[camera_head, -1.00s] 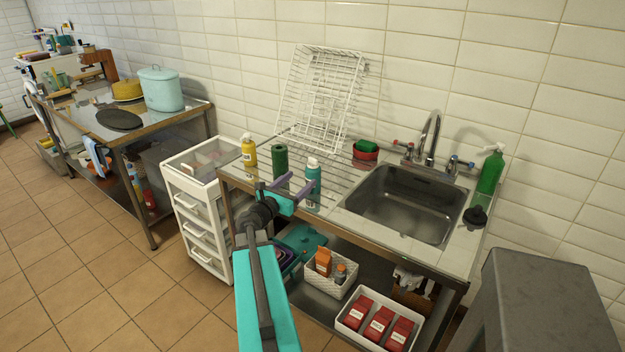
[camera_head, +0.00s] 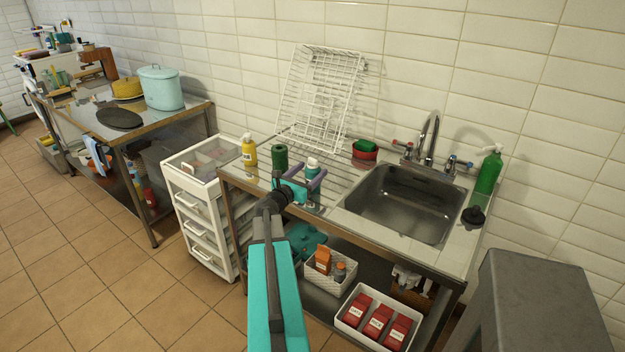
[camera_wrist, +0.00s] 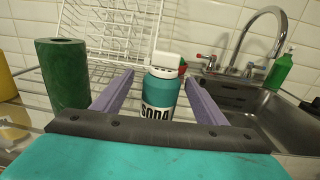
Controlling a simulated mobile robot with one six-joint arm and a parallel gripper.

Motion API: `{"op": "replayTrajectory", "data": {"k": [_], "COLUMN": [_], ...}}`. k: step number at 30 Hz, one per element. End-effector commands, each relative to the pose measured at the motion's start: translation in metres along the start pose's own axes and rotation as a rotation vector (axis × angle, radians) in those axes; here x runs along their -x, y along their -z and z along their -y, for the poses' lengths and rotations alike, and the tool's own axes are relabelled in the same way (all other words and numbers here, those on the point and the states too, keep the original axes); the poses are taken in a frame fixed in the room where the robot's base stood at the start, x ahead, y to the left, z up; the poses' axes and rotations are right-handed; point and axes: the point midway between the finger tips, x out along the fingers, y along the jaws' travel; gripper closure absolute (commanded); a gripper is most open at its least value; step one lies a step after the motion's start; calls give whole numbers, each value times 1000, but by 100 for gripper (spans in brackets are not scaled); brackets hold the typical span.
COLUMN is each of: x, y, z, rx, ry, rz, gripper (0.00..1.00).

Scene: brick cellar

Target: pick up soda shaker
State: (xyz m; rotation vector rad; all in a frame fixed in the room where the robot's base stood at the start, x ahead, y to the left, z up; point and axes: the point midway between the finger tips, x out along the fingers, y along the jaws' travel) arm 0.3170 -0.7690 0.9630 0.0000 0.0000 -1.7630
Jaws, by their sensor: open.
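The soda shaker (camera_wrist: 161,94) is a teal bottle with a white cap and a white band reading "SODA". It stands upright on the sink unit's drainboard. In the wrist view it is between the two purple fingers of my gripper (camera_wrist: 158,88), with room on both sides. My gripper is open and holds nothing. The shaker's lower part is hidden by my gripper.
A green cylinder (camera_head: 280,158) stands close left of the shaker, and a yellow bottle (camera_head: 249,151) farther left. A white wire rack (camera_head: 322,95) leans on the wall behind. The sink (camera_head: 405,205) with its faucet (camera_head: 430,138) is to the right. A green spray bottle (camera_head: 489,172) stands beyond it.

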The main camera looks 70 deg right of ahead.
Motion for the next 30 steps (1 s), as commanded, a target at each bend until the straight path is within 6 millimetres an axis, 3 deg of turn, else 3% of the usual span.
{"op": "replayTrajectory", "data": {"k": [8, 21, 30], "x": [-4, -44, -52], "y": [-1, -4, -3], "z": [0, 1, 2], "rx": [0, -1, 0], "ry": [0, 0, 0], "rz": [0, 0, 0], "gripper": [34, 34, 34]}}
